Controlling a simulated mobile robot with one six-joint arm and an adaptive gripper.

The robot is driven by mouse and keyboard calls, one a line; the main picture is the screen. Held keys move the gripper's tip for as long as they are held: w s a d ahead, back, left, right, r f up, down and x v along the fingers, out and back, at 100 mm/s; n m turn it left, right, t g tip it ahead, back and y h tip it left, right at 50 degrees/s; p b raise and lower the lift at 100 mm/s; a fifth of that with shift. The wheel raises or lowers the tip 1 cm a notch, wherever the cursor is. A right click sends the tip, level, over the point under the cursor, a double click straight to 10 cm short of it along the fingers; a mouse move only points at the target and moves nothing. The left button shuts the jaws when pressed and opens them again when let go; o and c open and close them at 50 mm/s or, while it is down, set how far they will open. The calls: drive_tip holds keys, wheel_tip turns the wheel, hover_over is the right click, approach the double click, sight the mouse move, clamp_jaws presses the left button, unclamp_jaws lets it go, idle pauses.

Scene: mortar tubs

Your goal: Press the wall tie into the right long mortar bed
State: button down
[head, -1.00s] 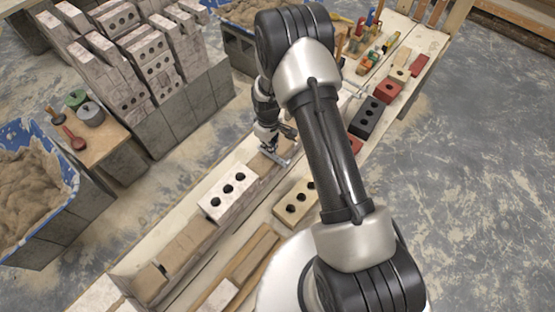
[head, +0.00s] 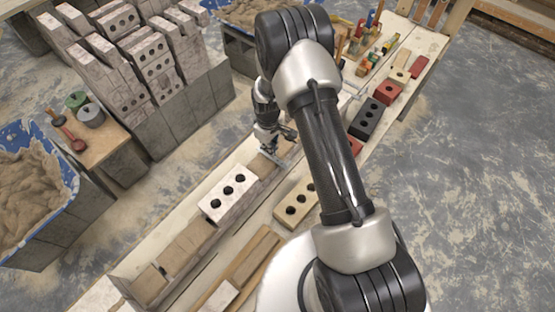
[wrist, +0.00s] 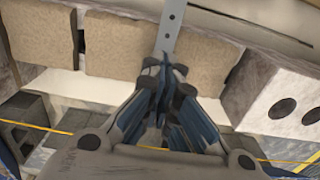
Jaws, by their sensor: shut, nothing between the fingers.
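The wall tie (wrist: 171,24) is a grey metal strip with holes. In the wrist view it lies across the tan mortar bed (wrist: 115,45), running from the top edge to my fingertips. In the head view, the right long mortar bed (head: 262,166) lies beyond the white brick with three holes (head: 228,192), with my gripper (head: 277,146) low over it. In the wrist view my gripper (wrist: 168,74) is shut and empty, its tips at the near end of the tie. Whether they touch it is unclear. The tie's near end is hidden by the fingers.
The white brick also shows close at the right in the wrist view (wrist: 280,105). A beige brick (head: 296,203) stands on the near plank. Black (head: 368,118) and red bricks lie farther along. A mortar tub (head: 35,190) is at the left.

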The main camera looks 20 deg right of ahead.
drive_tip(key=shift+f+b, duration=1.05)
drive_tip(key=shift+f, duration=0.2)
idle(2.2)
wheel_tip(320, 180, up, 9)
drive_tip(key=p, duration=0.5)
drive_tip(key=shift+p, duration=0.3)
idle(0.8)
